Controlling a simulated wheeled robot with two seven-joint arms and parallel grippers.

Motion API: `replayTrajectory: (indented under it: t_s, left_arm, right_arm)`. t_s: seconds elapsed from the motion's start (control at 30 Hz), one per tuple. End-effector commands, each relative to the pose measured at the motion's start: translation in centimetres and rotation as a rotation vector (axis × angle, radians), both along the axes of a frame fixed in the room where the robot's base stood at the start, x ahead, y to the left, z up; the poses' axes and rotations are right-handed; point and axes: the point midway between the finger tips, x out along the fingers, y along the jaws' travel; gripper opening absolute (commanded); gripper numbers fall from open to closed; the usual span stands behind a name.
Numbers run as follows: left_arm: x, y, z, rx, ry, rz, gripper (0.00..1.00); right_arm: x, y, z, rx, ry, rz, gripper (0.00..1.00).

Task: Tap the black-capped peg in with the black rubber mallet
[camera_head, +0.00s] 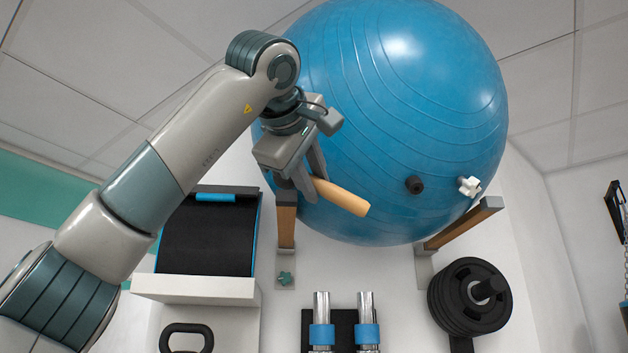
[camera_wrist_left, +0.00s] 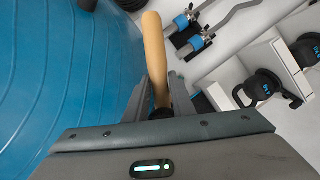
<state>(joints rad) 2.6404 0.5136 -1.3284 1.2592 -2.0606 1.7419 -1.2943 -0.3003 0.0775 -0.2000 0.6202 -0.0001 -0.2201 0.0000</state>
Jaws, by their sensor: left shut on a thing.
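My left gripper (camera_head: 312,182) is shut on the light wooden handle (camera_head: 345,198) of the mallet, in front of the big blue ball. The handle sticks out to the lower right in the head view. In the wrist view the handle (camera_wrist_left: 155,55) points away from the gripper (camera_wrist_left: 160,95). A dark part shows at its base between the fingers; I cannot make out the black rubber head clearly. The black-capped peg (camera_head: 414,185) shows against the ball's lower right, apart from the handle and to its right. My right gripper is not in view.
The blue ball (camera_head: 400,90) rests on rack arms, one of them a wooden arm (camera_head: 465,223) at right. A white star knob (camera_head: 469,187) is right of the peg, a green one (camera_head: 285,279) lower left. Black weight plates (camera_head: 460,300) and a white shelf (camera_head: 195,290) are below.

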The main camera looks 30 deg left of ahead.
Motion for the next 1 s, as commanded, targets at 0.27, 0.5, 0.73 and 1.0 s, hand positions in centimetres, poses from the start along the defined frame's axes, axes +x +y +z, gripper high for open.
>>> replayTrajectory:
  t_s: [0.27, 0.5, 0.73, 1.0]
  left_arm:
    - [0.3, 0.1, 0.1, -0.002, 0.0, -0.003, 0.0]
    - [1.8, 1.2, 0.1, -0.001, 0.0, -0.002, 0.0]
    - [3.6, 2.5, 0.0, -0.004, 0.0, -0.002, 0.0]
    - [4.3, 2.9, 0.0, 0.0, -0.001, -0.004, 0.0]
  right_arm:
    - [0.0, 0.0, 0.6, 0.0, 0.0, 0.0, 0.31]
    - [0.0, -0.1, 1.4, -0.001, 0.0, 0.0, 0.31]
    - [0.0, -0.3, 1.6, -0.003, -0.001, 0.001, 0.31]
    - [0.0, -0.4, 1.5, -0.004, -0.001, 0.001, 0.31]
